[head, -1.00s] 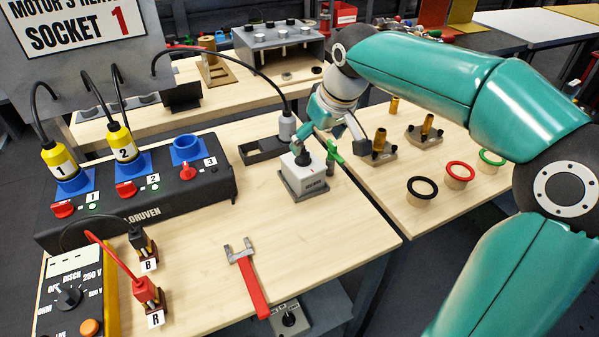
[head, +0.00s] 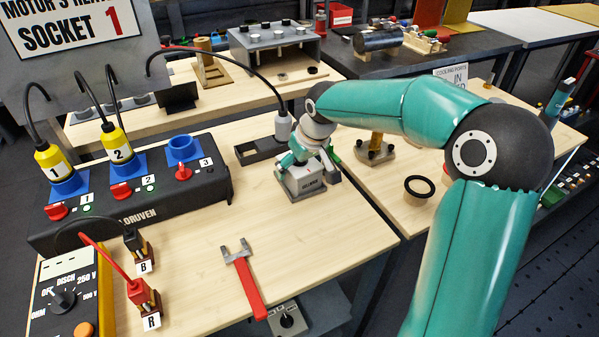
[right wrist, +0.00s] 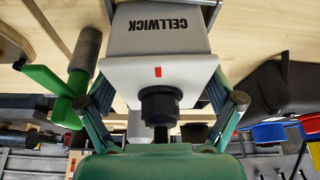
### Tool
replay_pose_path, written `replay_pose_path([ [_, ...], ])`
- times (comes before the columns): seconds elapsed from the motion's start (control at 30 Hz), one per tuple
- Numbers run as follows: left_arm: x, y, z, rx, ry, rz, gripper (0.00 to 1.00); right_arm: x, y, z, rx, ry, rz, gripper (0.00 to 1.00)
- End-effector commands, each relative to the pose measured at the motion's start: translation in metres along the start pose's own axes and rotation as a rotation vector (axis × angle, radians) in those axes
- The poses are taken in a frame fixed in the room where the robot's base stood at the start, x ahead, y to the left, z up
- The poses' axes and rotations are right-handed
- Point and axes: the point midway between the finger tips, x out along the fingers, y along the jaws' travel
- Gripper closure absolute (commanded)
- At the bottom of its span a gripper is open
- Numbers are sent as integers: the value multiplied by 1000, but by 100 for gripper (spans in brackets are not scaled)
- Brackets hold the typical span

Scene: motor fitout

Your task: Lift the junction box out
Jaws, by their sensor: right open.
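The junction box is taken to be the light grey box (head: 304,184) marked CELLWICK, resting on a dark grey base on the middle table. In the right wrist view the box (right wrist: 160,75) shows its lettering, a red mark and a black round fitting. My right gripper (head: 311,166) is open and reaches down over the box. Its fingers lie on both sides of the box, and contact cannot be told. In the head view the gripper hides much of the box's top. My left gripper is not in view.
A green lever (right wrist: 50,90) is close beside one finger. A grey cylindrical plug (head: 283,126) with a black cable stands in a dark tray behind the box. A red-handled tool (head: 246,280) lies in front. The black socket panel (head: 130,205) is at left.

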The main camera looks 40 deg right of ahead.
Motion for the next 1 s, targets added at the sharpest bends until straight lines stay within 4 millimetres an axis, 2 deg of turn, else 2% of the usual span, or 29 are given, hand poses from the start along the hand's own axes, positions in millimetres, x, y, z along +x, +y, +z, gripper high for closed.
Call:
replay_pose_path([
  [0.17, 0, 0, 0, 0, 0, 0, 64, 0, 0, 0, 0, 0, 0, 8],
  [0.53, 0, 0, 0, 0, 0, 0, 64, 0, 0, 0, -1, 1, 0, 70],
  [0.83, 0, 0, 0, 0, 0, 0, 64, -2, 0, -2, -1, 4, 1, 71],
  [1.0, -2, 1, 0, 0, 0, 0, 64, -11, 0, -6, 0, 6, 1, 71],
])
